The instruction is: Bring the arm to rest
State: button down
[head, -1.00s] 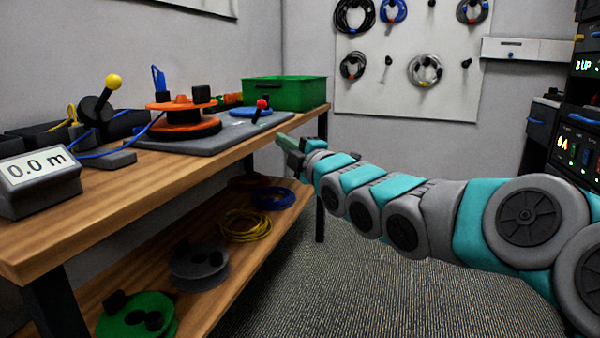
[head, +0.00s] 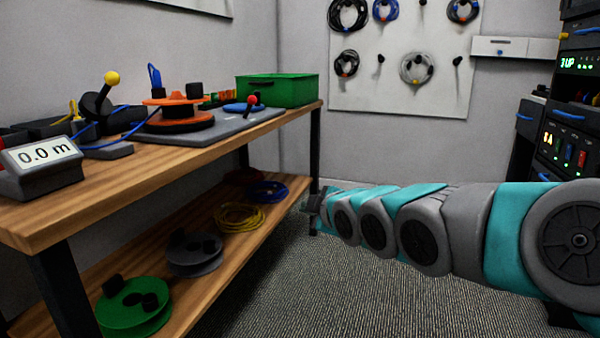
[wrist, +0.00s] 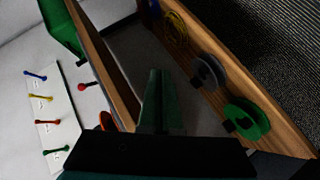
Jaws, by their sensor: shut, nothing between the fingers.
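My gripper (head: 314,208) is at the far end of my teal and grey arm in the head view, in front of the bench's far leg and below its top. In the wrist view its green fingers (wrist: 158,100) are together, with nothing seen between them. Its fingertips are small and hard to make out in the head view. The arm stretches from the right edge over the floor, apart from the bench.
The wooden bench (head: 150,158) on the left holds an orange reel (head: 178,121), a green bin (head: 280,91) and a "0.0 m" display (head: 42,155). Its lower shelf (head: 195,285) carries reels and coils. Carpet (head: 320,290) is clear below the arm. A dark rack stands right.

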jog(key=s+d+f+m+g+h, duration=0.3)
jog(key=s+d+f+m+g, duration=0.25)
jog(key=s+f, duration=0.5)
jog(key=s+d+f+m+g+h, duration=0.2)
jog(key=s+d+f+m+g, duration=0.35)
jog(key=s, duration=0.85)
jog(key=s+d+f+m+g, duration=0.1)
jog(key=s+f+m+g, duration=0.15)
jog(key=s, duration=0.55)
jog(key=s+d+f+m+g, duration=0.1)
jog(key=s+f+m, duration=0.15)
jog(key=s, duration=0.55)
notch_tip(320, 180, up, 15)
jog(key=p, duration=1.5)
jog(key=shift+d+m+h, duration=0.15)
jog(key=shift+m+h, duration=0.15)
jog(key=shift+m, duration=0.1)
